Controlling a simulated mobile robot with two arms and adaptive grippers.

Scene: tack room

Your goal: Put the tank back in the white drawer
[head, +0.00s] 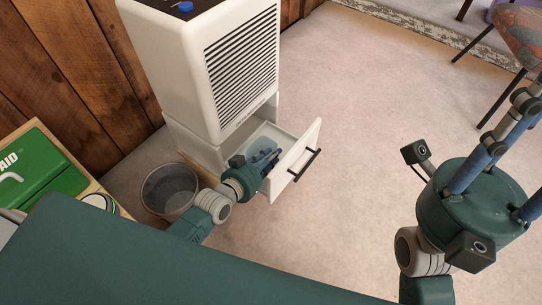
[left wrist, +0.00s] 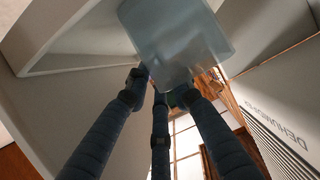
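The white drawer (head: 300,155) is pulled open at the foot of a white dehumidifier (head: 205,70). The translucent pale blue tank (head: 264,143) is at the drawer opening, partly hidden by my left gripper (head: 262,158). The tank also shows large in the left wrist view (left wrist: 180,35), with a pale wall corner beside it. My left fingers converge on the tank's near end and appear shut on it. Whether the tank rests on the drawer floor is hidden. My right gripper (head: 522,150) is at the far right, away from the drawer, with its fingers spread and nothing visible between them; its fingertips are cut off.
A grey bin (head: 170,190) stands left of the drawer, close to my left arm. A green first-aid box (head: 40,175) lies on a wooden surface at the left. A chair (head: 522,35) stands at the upper right. The carpet (head: 365,110) right of the drawer is clear.

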